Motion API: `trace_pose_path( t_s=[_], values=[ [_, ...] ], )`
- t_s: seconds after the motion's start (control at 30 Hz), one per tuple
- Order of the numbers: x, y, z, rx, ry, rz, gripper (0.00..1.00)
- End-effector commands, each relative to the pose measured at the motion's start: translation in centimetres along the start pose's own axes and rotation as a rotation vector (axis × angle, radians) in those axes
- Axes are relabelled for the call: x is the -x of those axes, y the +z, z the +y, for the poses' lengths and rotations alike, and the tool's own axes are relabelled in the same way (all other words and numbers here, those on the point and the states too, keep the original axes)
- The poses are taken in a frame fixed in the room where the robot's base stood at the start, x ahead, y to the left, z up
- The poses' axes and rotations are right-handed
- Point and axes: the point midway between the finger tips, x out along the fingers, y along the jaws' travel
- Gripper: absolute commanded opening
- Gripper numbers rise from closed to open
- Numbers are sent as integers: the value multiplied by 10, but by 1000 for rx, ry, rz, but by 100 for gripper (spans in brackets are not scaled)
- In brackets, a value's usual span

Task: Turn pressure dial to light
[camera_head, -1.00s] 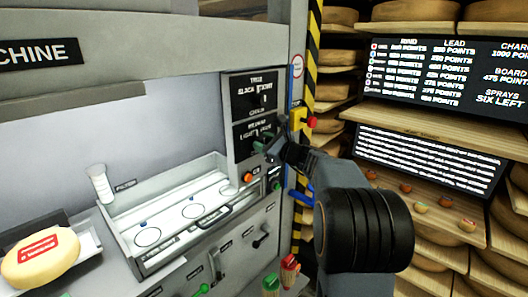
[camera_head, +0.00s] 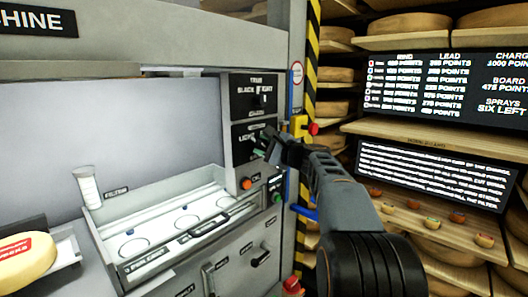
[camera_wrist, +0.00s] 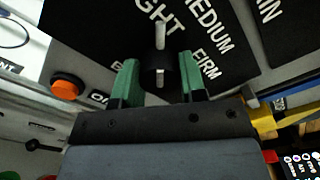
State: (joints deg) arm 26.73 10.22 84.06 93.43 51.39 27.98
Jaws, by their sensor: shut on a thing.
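The pressure dial (camera_wrist: 160,76) is a dark knob with a pale pointer bar, seen in the wrist view between the green fingertips of my gripper (camera_wrist: 159,66). The pointer stands upward in that view, close to the end of the partly cut-off word ending in "GHT". "MEDIUM" and "FIRM" are printed to its right. My gripper is shut on the dial. In the head view my gripper (camera_head: 266,143) is at the lower black panel (camera_head: 247,137), whose text appears to read "LIGHT". It hides the dial there.
An orange button (camera_head: 246,184) is below the panel; it also shows in the wrist view (camera_wrist: 66,86). A yellow box with a red button (camera_head: 301,126) is just right of my gripper. A tray (camera_head: 160,262) and a cheese wheel (camera_head: 25,257) are at left.

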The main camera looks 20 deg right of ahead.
Motion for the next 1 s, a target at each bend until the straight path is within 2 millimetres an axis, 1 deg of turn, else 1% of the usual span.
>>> trace_pose_path(
  t_s=[0.47, 0.5, 0.7, 0.73, 1.0],
  values=[
    [0, 0, 0, 12, 1, 0, 15],
    [0, 0, 0, 11, 1, 0, 42],
    [0, 0, 0, 11, 0, 0, 61],
    [0, 0, 0, 11, 0, 0, 63],
    [2, 0, 0, 10, 0, 1, 63]
  ],
)
